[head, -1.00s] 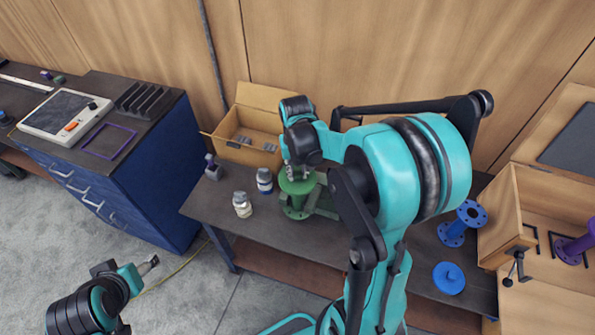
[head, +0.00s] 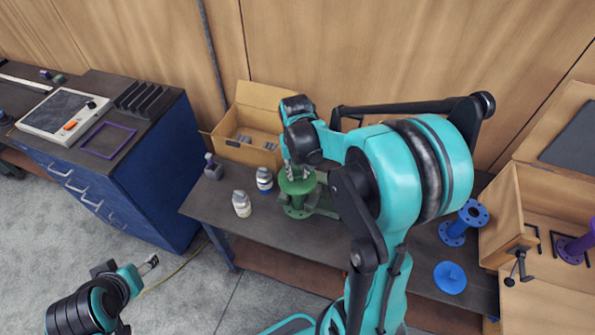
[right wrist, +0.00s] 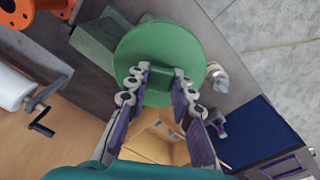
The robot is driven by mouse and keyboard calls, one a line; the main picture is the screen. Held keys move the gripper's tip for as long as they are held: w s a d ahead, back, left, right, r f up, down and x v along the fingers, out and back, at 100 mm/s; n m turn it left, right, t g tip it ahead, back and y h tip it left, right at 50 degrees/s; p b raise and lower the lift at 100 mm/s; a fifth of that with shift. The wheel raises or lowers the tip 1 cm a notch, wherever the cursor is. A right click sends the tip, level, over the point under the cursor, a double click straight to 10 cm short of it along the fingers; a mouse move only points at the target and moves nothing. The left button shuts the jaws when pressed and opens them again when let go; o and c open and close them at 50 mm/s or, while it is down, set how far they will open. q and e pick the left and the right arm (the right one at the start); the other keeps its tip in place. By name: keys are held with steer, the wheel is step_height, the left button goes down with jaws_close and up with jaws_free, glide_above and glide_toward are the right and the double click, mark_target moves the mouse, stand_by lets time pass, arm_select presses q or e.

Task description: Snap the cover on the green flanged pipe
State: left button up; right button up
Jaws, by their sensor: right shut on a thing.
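The green flanged pipe (head: 296,211) stands upright on the dark workbench. The round green cover (head: 297,187) is at its top end; in the right wrist view the cover (right wrist: 150,50) is a flat disc that hides the pipe. My right gripper (head: 294,171) is above the pipe. In the right wrist view its fingers (right wrist: 160,82) are shut on the raised grip of the cover. I cannot tell whether the cover is fully seated. My left gripper (head: 149,262) hangs over the floor, away from the bench, its finger gap too small to judge.
A blue flanged pipe (head: 453,235) and blue cover (head: 449,277) are at the right. A wooden box (head: 497,212) stands at the right end.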

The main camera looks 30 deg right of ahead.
mark_target(298, 173)
stand_by(0.3)
steer(key=o, duration=1.5)
steer(key=shift+r, duration=0.1)
steer(key=shift+s+a+r+p, duration=0.1)
steer(key=shift+r+p, duration=1.95)
steer(key=shift+r, duration=0.65)
jaws_close()
steer(key=shift+f, duration=0.3)
